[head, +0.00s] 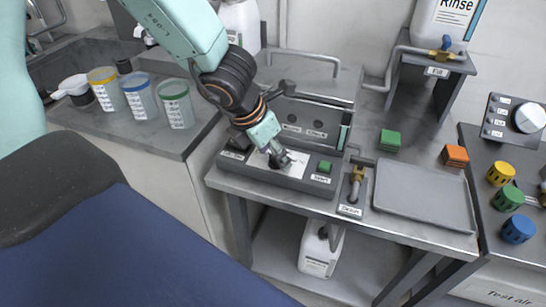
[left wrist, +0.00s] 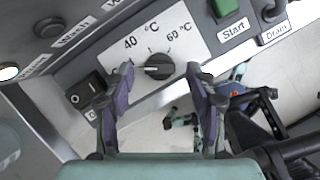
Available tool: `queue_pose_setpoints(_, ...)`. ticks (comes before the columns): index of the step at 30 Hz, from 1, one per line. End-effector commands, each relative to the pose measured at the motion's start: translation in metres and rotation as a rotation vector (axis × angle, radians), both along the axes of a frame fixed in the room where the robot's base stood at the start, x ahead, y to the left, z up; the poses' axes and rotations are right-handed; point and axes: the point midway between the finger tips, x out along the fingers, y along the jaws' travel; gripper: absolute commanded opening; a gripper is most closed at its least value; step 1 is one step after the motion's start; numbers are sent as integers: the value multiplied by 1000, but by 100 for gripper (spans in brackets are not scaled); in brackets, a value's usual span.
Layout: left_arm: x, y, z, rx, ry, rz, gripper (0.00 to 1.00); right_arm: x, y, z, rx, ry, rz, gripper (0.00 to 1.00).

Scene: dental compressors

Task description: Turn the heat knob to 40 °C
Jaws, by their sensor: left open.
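The heat knob (left wrist: 158,66) is a small dark round dial on a white plate (left wrist: 112,40) on the machine's sloped front panel. The plate is marked 40 °C on the left and 60 °C on the right. The knob's white line points left in the left wrist view, below the 40 mark. My left gripper (left wrist: 160,72) is open, with one finger on each side of the knob; I cannot tell whether either touches it. In the head view my left gripper (head: 277,158) covers most of the knob, over the white plate (head: 298,166). My right gripper is not in view.
A green Start button (head: 324,166) sits right of the plate, and a black rocker switch (left wrist: 83,92) to its left in the wrist view. A drain valve (head: 357,180) and grey tray (head: 422,195) lie further right. Several cups (head: 174,105) stand on the left counter.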

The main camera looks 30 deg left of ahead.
Motion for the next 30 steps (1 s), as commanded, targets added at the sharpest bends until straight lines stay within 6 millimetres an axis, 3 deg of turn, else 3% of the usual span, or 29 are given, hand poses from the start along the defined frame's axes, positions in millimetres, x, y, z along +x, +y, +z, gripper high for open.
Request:
queue_pose_setpoints(11,3,0,-3,0,0,0,57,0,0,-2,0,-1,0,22)
queue_pose_setpoints(30,3,-1,-3,-2,-1,1,3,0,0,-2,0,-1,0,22)
